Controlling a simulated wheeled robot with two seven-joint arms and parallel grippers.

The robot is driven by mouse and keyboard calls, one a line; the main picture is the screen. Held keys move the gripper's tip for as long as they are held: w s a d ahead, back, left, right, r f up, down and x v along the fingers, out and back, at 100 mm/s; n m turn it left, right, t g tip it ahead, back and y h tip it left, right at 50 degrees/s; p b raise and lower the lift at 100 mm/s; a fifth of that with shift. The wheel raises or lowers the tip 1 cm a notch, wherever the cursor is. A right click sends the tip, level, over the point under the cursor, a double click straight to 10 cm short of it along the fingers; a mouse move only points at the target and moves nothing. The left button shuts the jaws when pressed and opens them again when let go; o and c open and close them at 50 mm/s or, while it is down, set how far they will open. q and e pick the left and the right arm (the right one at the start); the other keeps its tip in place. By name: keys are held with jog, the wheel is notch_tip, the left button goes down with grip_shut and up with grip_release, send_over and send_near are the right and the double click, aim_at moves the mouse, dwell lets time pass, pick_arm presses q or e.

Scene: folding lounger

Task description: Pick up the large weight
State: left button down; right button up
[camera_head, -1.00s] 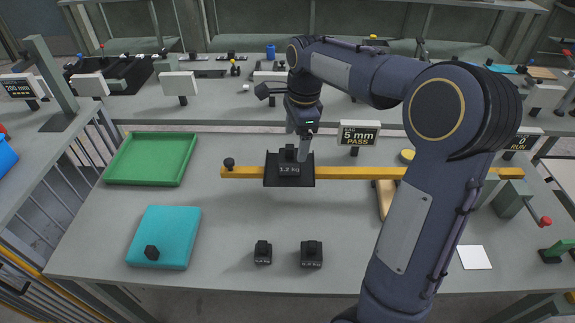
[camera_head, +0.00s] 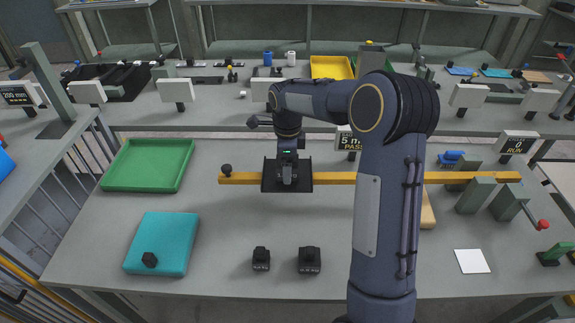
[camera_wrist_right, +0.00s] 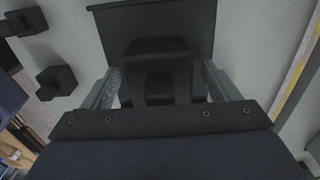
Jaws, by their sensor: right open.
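The dark plate (camera_wrist_right: 190,20) lies beyond. I cannot tell whether a finger touches the weight. My left gripper is not in view.
Two smaller black weights (camera_head: 261,259) (camera_head: 309,260) stand near the front. A teal pad (camera_head: 165,240) holds a small black piece, and a green tray (camera_head: 145,165) lies at left. A black knob (camera_head: 226,170) sits on the beam's left end. Grey posts (camera_head: 475,195) stand at right.

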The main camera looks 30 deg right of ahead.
grip_shut()
jog(key=shift+w+r, duration=0.1)
dwell(0.5)
